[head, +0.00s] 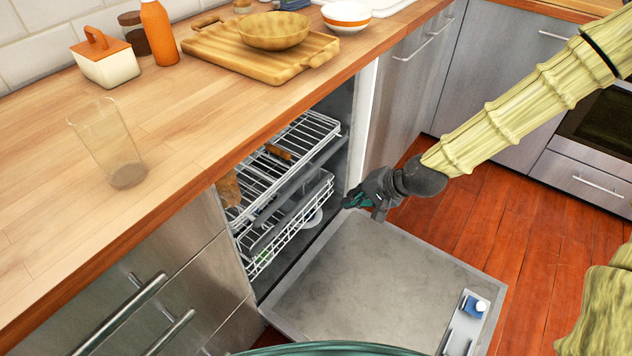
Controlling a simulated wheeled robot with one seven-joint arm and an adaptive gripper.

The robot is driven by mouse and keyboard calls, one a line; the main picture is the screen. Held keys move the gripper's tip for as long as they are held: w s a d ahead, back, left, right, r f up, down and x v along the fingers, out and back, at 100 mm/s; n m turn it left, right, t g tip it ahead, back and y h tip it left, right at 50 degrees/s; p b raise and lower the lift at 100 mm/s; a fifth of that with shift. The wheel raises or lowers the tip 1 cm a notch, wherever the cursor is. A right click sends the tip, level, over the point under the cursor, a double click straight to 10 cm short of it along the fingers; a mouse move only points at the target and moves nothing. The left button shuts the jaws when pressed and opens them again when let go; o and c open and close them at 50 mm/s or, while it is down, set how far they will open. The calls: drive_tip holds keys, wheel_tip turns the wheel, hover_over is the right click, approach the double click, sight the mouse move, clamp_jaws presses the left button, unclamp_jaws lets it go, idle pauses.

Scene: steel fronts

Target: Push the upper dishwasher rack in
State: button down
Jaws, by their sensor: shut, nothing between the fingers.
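The dishwasher stands open under the counter, with its door (385,285) folded down flat. The white wire upper rack (313,128) shows in the opening just below the counter edge. A brown item lies in it, and the counter hides its back part. How far out it stands is hard to tell. The lower rack (318,197) sits beneath it. My gripper (350,203) is shut and empty. It is to the right of the racks, above the door near its far inner corner, and appears apart from both racks.
The wooden counter (170,190) overhangs the opening. A clear glass (112,145) stands near its edge; a cutting board (235,55) with a bowl (273,31) is farther back. Drawer handles (125,310) stick out at lower left. Red wooden floor (470,210) is clear beyond the door.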

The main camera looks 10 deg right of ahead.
sight(308, 177)
wheel_tip(308, 177, up, 4)
drive_tip(key=w+t, duration=0.1)
drive_tip(key=w, duration=0.2)
drive_tip(key=w+a+f+b, duration=0.3)
drive_tip(key=w+a+f, duration=0.3)
drive_tip(key=w+a, duration=0.1)
drive_tip(key=shift+w+a+m+y+b, duration=0.3)
drive_tip(key=shift+w+a+y, duration=0.1)
drive_tip(key=shift+f, duration=0.1)
drive_tip(key=shift+w+a, duration=0.3)
drive_tip(key=shift+a, duration=0.05)
drive_tip(key=w+a+p, duration=0.1)
drive_tip(key=w+a, duration=0.1)
drive_tip(key=shift+w+a+p, duration=0.35)
drive_tip(key=shift+w, duration=0.05)
drive_tip(key=shift+d, duration=0.1)
